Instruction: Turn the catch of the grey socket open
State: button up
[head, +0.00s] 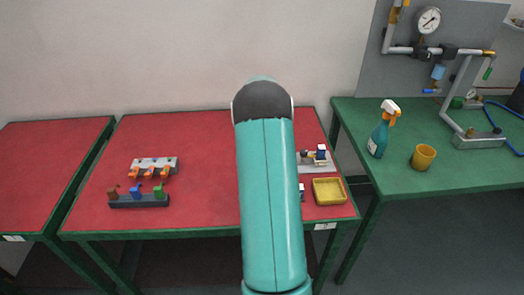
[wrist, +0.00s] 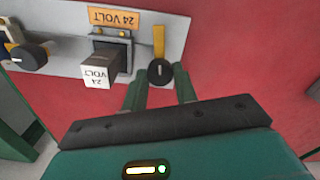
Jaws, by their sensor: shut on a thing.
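In the wrist view a light grey plate (wrist: 205,12) holds a grey socket (wrist: 126,48) under an orange 24 VOLT label (wrist: 113,18). A dark block with a white 24 VOLT face (wrist: 96,76) sits at the socket. Right of it is a round black knob (wrist: 160,72) with a pale mark, below an upright yellow strip (wrist: 158,42); it appears to be the catch. My gripper (wrist: 160,88) has its two green fingers on either side of this knob, shut on it. Finger contact is partly hidden. In the head view my arm hides the gripper and part of the plate (head: 315,168).
Another black knob (wrist: 30,56) is at the plate's left. In the head view, a yellow tray (head: 328,191) lies in front of the plate on the red table (head: 210,215). Two small racks (head: 154,164) stand left. A spray bottle (head: 379,138) and yellow cup (head: 423,158) stand on the green table.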

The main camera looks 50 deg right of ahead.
jog(key=shift+r+m, duration=0.1)
jog(key=shift+m, duration=0.9)
jog(key=o, duration=1)
jog(key=shift+c, duration=0.2)
notch_tip(320, 180, up, 14)
